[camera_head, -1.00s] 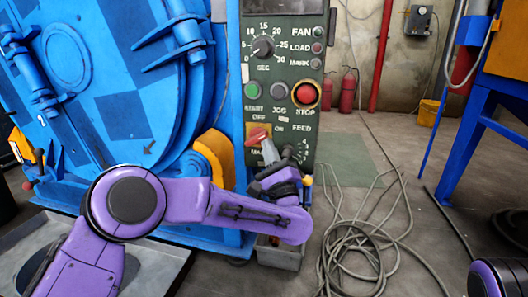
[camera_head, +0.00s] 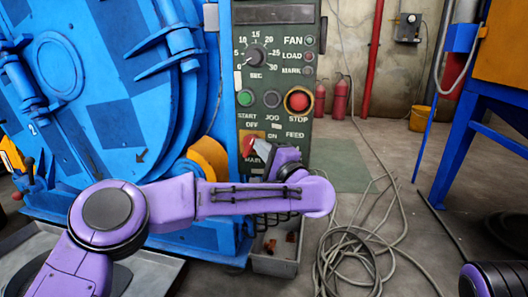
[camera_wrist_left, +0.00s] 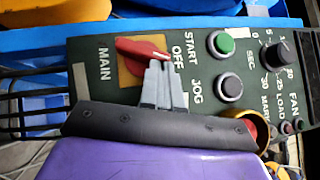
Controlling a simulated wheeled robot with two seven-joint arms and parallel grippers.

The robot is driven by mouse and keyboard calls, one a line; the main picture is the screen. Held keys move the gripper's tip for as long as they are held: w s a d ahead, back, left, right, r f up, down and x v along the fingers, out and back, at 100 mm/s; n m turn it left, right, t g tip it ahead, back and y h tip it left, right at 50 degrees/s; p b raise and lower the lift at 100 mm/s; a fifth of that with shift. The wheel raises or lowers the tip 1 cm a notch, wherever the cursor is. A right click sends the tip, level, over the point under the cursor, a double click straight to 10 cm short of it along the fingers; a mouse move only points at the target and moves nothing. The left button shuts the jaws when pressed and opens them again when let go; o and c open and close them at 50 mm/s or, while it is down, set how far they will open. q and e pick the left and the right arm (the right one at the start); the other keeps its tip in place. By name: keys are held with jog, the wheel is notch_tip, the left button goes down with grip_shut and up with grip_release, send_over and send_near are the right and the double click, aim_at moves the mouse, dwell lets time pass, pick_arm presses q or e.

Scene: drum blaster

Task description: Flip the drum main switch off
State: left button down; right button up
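The main switch is a red knob (camera_head: 249,146) on an orange plate, low on the green control panel (camera_head: 277,75). In the left wrist view the knob (camera_wrist_left: 138,48) lies lengthwise, one end towards the OFF label and tilted slightly. My left gripper (camera_head: 262,148) is at the knob's right side in the head view. In the left wrist view its grey fingers (camera_wrist_left: 160,68) are together, with their tips right beside the knob's OFF-side end. I cannot tell whether they touch it. The knob is not between them. My right gripper is out of view.
The green START (camera_head: 245,98), dark JOG (camera_head: 272,99) and red STOP (camera_head: 298,100) buttons sit above the switch. The blue drum (camera_head: 100,90) fills the left. A grey bin (camera_head: 277,258) stands below the panel. Loose cable (camera_head: 350,255) lies on the floor to the right.

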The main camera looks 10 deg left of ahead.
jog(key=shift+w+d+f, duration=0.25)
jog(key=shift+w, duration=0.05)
pick_arm(q)
jog(key=shift+a+r+n+g+h, duration=0.25)
jog(key=shift+r+n+g+h, duration=0.15)
jog(key=shift+n+g, duration=0.35)
jog(key=shift+a+r+b, duration=0.1)
jog(key=shift+r+b, duration=0.15)
jog(key=shift+b, duration=0.05)
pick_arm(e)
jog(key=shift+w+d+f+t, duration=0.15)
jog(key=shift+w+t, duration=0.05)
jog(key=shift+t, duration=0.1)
